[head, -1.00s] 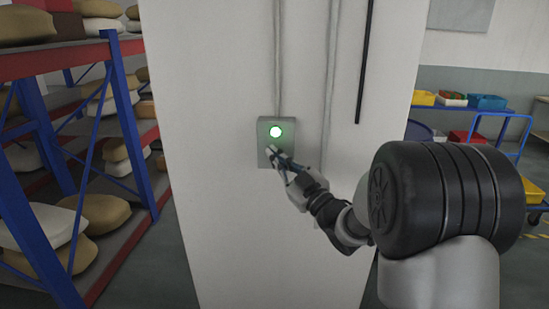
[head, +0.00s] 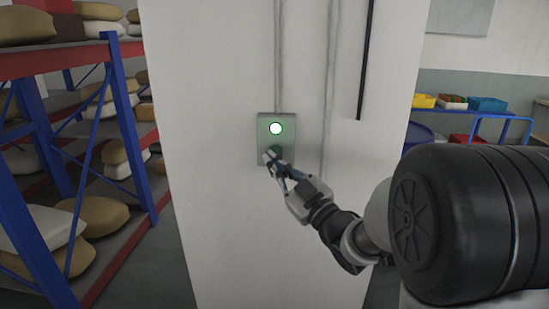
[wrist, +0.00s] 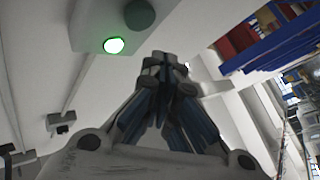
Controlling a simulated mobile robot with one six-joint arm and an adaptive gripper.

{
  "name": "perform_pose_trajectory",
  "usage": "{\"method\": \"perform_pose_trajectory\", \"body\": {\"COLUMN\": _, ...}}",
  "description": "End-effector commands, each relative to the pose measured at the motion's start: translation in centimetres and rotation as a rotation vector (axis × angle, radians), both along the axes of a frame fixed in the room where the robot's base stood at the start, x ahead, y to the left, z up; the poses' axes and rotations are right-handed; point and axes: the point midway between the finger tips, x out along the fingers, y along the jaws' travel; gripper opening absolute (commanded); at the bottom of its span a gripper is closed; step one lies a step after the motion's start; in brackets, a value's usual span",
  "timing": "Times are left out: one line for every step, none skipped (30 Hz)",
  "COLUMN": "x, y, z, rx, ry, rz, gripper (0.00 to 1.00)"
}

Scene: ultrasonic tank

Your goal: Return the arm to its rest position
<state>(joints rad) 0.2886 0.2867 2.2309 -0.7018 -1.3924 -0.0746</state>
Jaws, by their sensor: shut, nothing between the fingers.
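My gripper (head: 271,158) is shut and empty, in front of the lower part of a grey control box (head: 265,125) on the white pillar. The box carries a lit green button or lamp (head: 276,128) at its upper part and a dark round button (head: 276,151) below it, partly behind my fingers. In the wrist view the closed fingers (wrist: 165,62) point up, with the green light (wrist: 114,45) and the dark button (wrist: 140,14) beyond them, apart from the tips. My arm reaches in from the right.
A blue and red rack (head: 130,130) with several sacks stands to the left of the pillar (head: 220,220). A dark vertical pipe (head: 366,60) runs down the pillar. Coloured bins (head: 487,103) sit on a blue cart behind my arm at the right.

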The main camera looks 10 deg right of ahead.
Motion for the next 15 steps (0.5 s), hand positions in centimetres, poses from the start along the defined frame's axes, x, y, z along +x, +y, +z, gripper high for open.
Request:
{"method": "perform_pose_trajectory", "body": {"x": -0.48, "y": 0.17, "z": -0.09, "rx": -0.001, "ry": -0.001, "rz": 0.000, "gripper": 0.00}}
{"method": "perform_pose_trajectory", "body": {"x": -0.71, "y": 0.25, "z": -0.08, "rx": 0.000, "ry": -0.001, "rz": 0.000, "gripper": 0.00}}
{"method": "perform_pose_trajectory", "body": {"x": -0.97, "y": 0.33, "z": -0.07, "rx": 0.000, "ry": -0.001, "rz": 0.000, "gripper": 0.00}}
{"method": "perform_pose_trajectory", "body": {"x": -1.11, "y": 0.38, "z": -0.07, "rx": 0.000, "ry": -0.001, "rz": 0.000, "gripper": 0.00}}
{"method": "perform_pose_trajectory", "body": {"x": -1.22, "y": 0.41, "z": -0.06, "rx": 0.000, "ry": -0.001, "rz": 0.000, "gripper": 0.00}}
{"method": "perform_pose_trajectory", "body": {"x": -1.33, "y": 0.45, "z": -0.06, "rx": 0.000, "ry": 0.000, "rz": 0.000, "gripper": 0.00}}
{"method": "perform_pose_trajectory", "body": {"x": -1.38, "y": 0.46, "z": -0.06, "rx": 0.000, "ry": 0.000, "rz": 0.000, "gripper": 0.00}}
{"method": "perform_pose_trajectory", "body": {"x": -1.40, "y": 0.47, "z": -0.05, "rx": 0.000, "ry": 0.000, "rz": 0.000, "gripper": 0.00}}
{"method": "perform_pose_trajectory", "body": {"x": -1.40, "y": 0.47, "z": -0.03, "rx": 0.000, "ry": 0.000, "rz": 0.000, "gripper": 0.00}}
{"method": "perform_pose_trajectory", "body": {"x": -1.39, "y": 0.47, "z": -0.02, "rx": 0.000, "ry": 0.000, "rz": 0.000, "gripper": 0.00}}
{"method": "perform_pose_trajectory", "body": {"x": -1.39, "y": 0.46, "z": -0.02, "rx": 0.000, "ry": 0.000, "rz": 0.000, "gripper": 0.00}}
{"method": "perform_pose_trajectory", "body": {"x": -1.38, "y": 0.47, "z": -0.01, "rx": 0.000, "ry": 0.000, "rz": 0.000, "gripper": 0.00}}
{"method": "perform_pose_trajectory", "body": {"x": -1.38, "y": 0.46, "z": -0.01, "rx": 0.000, "ry": 0.000, "rz": 0.000, "gripper": 0.00}}
{"method": "perform_pose_trajectory", "body": {"x": -1.38, "y": 0.46, "z": -0.01, "rx": 0.000, "ry": 0.000, "rz": 0.000, "gripper": 0.00}}
{"method": "perform_pose_trajectory", "body": {"x": -1.37, "y": 0.45, "z": 0.02, "rx": -0.001, "ry": 0.002, "rz": -0.002, "gripper": 0.00}}
